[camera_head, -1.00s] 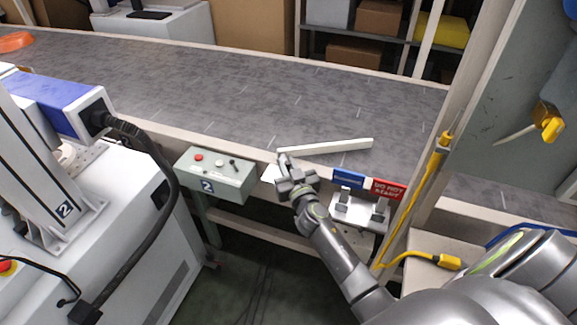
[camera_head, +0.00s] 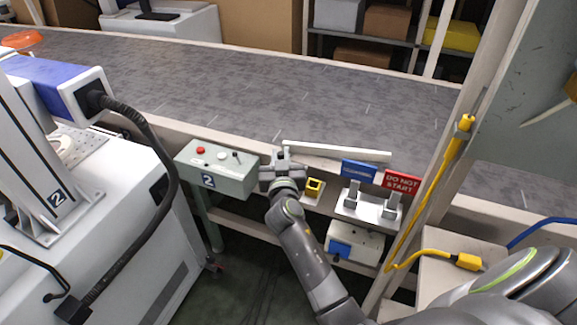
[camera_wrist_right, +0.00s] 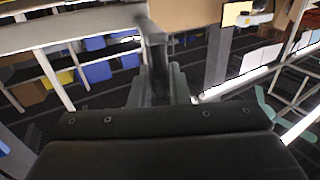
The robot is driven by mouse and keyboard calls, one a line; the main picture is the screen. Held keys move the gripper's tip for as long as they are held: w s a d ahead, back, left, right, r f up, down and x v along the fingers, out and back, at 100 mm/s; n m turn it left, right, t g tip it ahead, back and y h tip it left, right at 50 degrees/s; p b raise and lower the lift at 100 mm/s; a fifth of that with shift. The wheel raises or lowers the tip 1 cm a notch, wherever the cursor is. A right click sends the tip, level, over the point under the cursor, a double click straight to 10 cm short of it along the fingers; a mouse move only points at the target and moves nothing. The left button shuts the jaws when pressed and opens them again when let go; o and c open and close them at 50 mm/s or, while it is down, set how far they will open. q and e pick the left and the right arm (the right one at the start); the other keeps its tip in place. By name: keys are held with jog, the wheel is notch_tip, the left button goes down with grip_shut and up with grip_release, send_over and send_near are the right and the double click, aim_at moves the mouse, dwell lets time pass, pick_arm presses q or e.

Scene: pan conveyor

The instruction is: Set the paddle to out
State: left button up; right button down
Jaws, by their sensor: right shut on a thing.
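The paddle (camera_head: 340,152) is a long white bar near the conveyor's front rail. My right gripper (camera_head: 281,160) is at the paddle's left end and is shut on the paddle's end or a handle there; the gripper hides the exact contact. In the right wrist view the fingers (camera_wrist_right: 158,75) are close together, and what is between them is unclear. My left gripper is not in view.
The grey conveyor belt (camera_head: 220,85) is clear beyond the paddle. A green control box (camera_head: 217,167) sits just left of my gripper.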

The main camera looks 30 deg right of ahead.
jog(key=shift+w+a+r+b, duration=0.1)
jog(key=shift+w+a+b, duration=0.65)
jog(key=shift+a+b, duration=0.15)
jog(key=c, duration=1.6)
grip_release()
jog(key=shift+w, duration=0.1)
jog(key=shift+o, duration=0.8)
jog(key=shift+w+a, duration=0.1)
jog(key=shift+a, duration=0.15)
jog(key=shift+d, duration=0.1)
jog(key=shift+d, duration=0.15)
